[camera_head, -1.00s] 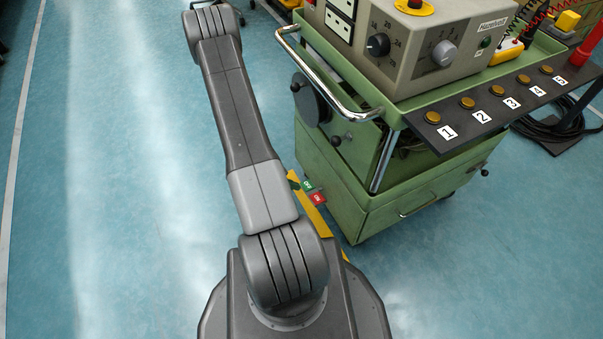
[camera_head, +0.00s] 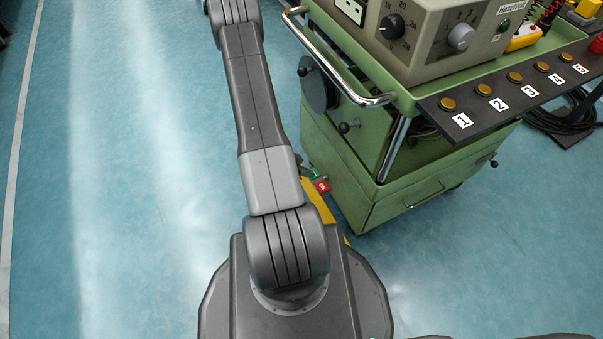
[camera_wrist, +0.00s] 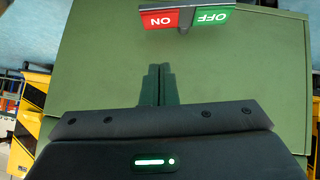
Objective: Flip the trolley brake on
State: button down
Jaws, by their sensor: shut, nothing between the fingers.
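The brake rocker has a red ON pad (camera_wrist: 162,19) and a green OFF pad (camera_wrist: 211,16) at the top of the wrist view. In the head view the red pad (camera_head: 322,186) and green pad (camera_head: 312,172) sit low at the left of the green trolley (camera_head: 400,190), partly behind my arm. My gripper (camera_wrist: 159,72) is shut and empty. In the wrist view its fingertips point toward the rocker, apart from it in the picture, below the red pad. The gripper is out of sight in the head view.
A chrome handle (camera_head: 345,85) and black knobs (camera_head: 345,127) stick out from the trolley's near side. A dark shelf with numbered buttons (camera_head: 484,90) overhangs at the right. A yellow strip (camera_head: 318,205) lies by the trolley base. Blue floor is clear at left.

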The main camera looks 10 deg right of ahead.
aim_at(325, 186)
jog(key=b+x, duration=0.1)
jog(key=x, duration=0.4)
jog(key=shift+f+b, duration=0.4)
jog(key=shift+f, duration=0.15)
jog(key=shift+s+f+b, duration=0.25)
jog(key=shift+f+b, duration=0.2)
jog(key=shift+f, duration=0.6)
jog(key=shift+s+f, duration=0.1)
jog(key=shift+f, duration=0.3)
